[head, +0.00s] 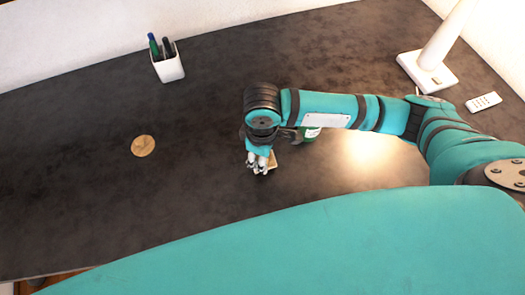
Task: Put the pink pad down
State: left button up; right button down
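My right gripper (259,167) points down over the middle of the dark desk, at the end of the teal arm from the right. A small pale, cream-tan thing (272,160) shows right beside its fingers, partly hidden by them. It may be the pad, but I see no clear pink on it. I cannot tell whether the fingers are shut on it or whether it touches the desk. No other pad is in view. My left gripper is not in view.
A round cork-coloured disc (143,146) lies on the desk (70,190) at left. A white pen cup (169,66) stands at the back. A green thing (309,136) is partly behind my arm. A white lamp (428,70) and remote (483,102) are at right. The left-middle desk is mostly clear.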

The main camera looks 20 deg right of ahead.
jog(key=shift+w+d, duration=0.25)
jog(key=shift+w, duration=0.4)
jog(key=shift+w+d, duration=0.25)
jog(key=shift+w, duration=0.4)
jog(key=f+p, duration=0.2)
jog(key=f, duration=0.1)
jog(key=shift+s, duration=0.2)
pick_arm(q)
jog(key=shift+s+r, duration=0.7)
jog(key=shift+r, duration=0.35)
pick_arm(e)
jog(key=shift+s+f, duration=0.1)
jog(key=shift+f, duration=0.25)
jog(key=c, duration=1.1)
grip_release()
jog(key=o, duration=0.8)
jog(key=shift+r, duration=0.1)
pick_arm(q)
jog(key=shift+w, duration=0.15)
pick_arm(e)
jog(key=shift+w, duration=0.2)
